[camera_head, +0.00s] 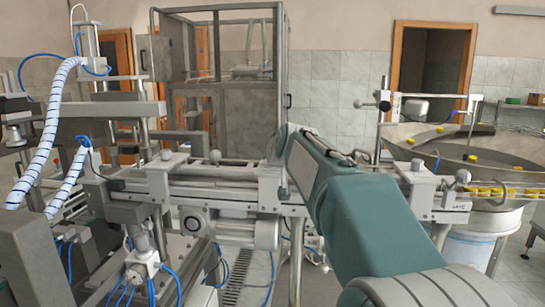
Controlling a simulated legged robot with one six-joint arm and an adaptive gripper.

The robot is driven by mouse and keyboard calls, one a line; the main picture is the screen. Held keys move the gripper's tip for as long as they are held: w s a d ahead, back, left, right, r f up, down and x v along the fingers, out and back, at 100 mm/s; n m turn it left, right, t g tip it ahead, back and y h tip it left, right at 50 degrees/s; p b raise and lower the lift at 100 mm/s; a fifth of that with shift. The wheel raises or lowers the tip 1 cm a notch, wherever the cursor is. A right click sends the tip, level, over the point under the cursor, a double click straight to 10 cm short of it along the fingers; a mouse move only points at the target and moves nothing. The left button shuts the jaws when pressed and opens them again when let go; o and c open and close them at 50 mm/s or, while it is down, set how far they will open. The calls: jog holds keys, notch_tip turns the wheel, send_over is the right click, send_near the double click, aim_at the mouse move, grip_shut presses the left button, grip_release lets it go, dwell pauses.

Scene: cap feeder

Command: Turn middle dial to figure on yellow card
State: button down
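My arm, teal and grey, rises from the lower right to the centre of the head view and covers part of the machine behind it. My gripper does not show; the far end of the arm is turned away or hidden behind its own links. I cannot make out a row of dials, a middle dial or a yellow card in this view.
A metal conveyor machine (215,185) with rails and blue hoses fills the left and centre. A round feeder bowl (470,175) with several yellow caps (485,191) stands at right. A framed glass cabinet (240,110) is behind. A floor grate (238,275) lies below.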

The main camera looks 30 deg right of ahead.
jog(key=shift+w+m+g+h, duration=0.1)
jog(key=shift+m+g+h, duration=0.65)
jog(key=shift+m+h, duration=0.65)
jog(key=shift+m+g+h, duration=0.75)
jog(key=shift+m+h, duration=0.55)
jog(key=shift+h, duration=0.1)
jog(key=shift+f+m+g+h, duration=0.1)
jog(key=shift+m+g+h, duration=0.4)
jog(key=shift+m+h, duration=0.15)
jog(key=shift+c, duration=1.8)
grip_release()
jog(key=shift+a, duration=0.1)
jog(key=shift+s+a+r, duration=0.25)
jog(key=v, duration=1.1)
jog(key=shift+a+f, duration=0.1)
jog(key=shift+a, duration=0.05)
